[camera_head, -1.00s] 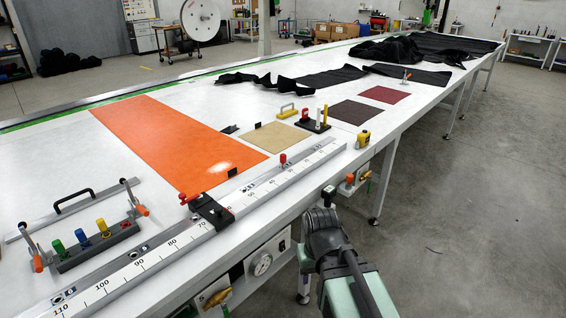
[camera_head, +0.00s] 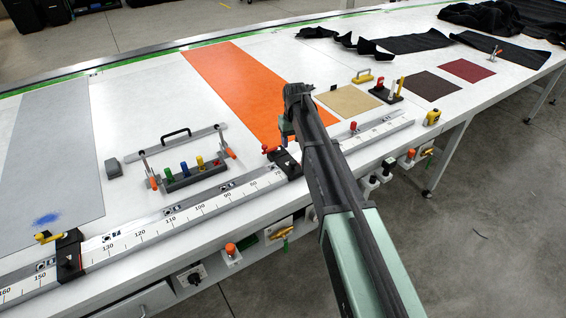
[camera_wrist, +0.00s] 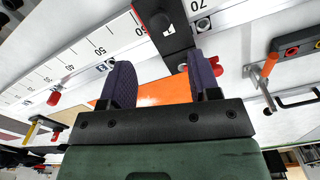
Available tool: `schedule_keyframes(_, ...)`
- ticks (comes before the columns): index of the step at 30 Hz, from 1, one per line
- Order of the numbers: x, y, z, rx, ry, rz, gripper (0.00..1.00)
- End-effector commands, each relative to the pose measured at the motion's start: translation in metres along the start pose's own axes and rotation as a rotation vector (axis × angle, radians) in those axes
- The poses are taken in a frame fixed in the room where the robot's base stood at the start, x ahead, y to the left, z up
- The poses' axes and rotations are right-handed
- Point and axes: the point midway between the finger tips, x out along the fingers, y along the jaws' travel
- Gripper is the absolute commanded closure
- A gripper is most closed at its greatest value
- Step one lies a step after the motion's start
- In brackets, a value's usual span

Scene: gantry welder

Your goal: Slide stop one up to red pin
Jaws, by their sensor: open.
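A black stop (camera_head: 288,165) with a red knob (camera_head: 268,149) sits across the ruled rail (camera_head: 210,204), just below the 70 mark. In the wrist view this stop (camera_wrist: 166,32) lies between the 60 and 70 marks, beyond my fingertips. A second black stop (camera_head: 69,258) with a yellow knob sits near 150. I cannot read which is stop one. A red pin (camera_head: 353,127) stands on the rail toward the low numbers, apart from the red-knobbed stop; it also seems to show in the wrist view (camera_wrist: 54,97). My gripper (camera_wrist: 163,78) is open and empty above the rail.
A clamp rack with coloured pegs (camera_head: 190,172) stands left of the red-knobbed stop behind the rail. An orange sheet (camera_head: 225,80) lies behind it. A holder with upright pegs (camera_head: 386,94) stands beyond the red pin. The rail between stop and pin looks clear.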

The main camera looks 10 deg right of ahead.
Motion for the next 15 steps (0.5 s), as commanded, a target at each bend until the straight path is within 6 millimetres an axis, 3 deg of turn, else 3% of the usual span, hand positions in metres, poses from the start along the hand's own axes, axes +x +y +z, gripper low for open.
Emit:
schedule_keyframes(9,0.074,-0.001,0.0,0.001,0.0,0.0,0.44)
schedule_keyframes(15,0.104,-0.001,0.001,0.001,0.0,0.0,0.44)
